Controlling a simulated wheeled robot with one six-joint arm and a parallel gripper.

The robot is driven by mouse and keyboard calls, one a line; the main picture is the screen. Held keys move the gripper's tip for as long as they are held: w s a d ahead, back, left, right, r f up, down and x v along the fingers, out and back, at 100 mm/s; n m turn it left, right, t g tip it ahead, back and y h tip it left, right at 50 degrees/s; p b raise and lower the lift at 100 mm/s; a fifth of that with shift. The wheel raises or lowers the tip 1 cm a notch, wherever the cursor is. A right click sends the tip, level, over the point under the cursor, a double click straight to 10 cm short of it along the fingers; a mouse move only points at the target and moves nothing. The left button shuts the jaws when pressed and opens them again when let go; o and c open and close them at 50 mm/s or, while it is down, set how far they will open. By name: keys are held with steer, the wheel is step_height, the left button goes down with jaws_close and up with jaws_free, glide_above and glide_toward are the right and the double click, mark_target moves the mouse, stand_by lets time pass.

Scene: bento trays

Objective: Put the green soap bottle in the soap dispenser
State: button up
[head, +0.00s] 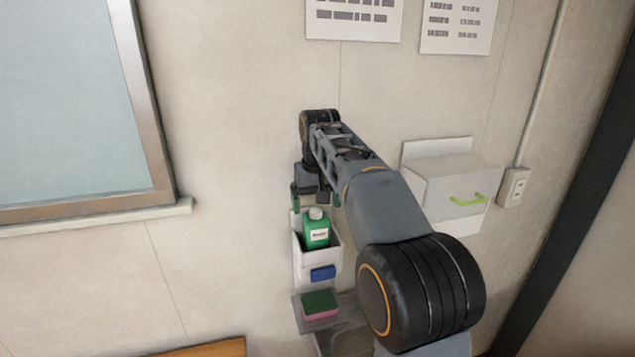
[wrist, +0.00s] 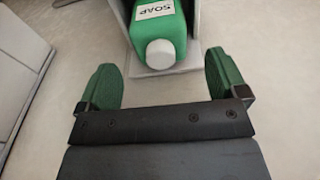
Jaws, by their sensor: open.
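The green soap bottle (head: 317,230) has a pale cap and a white label. It stands upright in the open top of a white wall-mounted holder (head: 301,268), which looks like the soap dispenser; its upper part shows above the rim, and its lower part is hidden. In the wrist view the bottle (wrist: 158,30) shows its SOAP label and cap, with grey-white holder walls around it. My gripper (head: 318,196) is just above and behind the bottle. In the wrist view my gripper (wrist: 162,82) is open, its green fingers apart and empty, with the bottle beyond them.
A blue item (head: 323,273) is on the holder's front. A green and pink sponge (head: 320,304) lies on a small shelf below. A window (head: 75,100) is at left.

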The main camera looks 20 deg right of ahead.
step_height(320, 180, up, 6)
steer(key=p, duration=0.1)
steer(key=s+f+t, duration=0.3)
steer(key=s+f, duration=1.5)
steer(key=s, duration=0.4)
steer(key=shift+s+f+t, duration=0.15)
steer(key=shift+s+t, duration=0.15)
steer(key=shift+s, duration=0.1)
step_height(320, 180, down, 2)
steer(key=shift+f+b, duration=0.1)
steer(key=shift+b, duration=0.8)
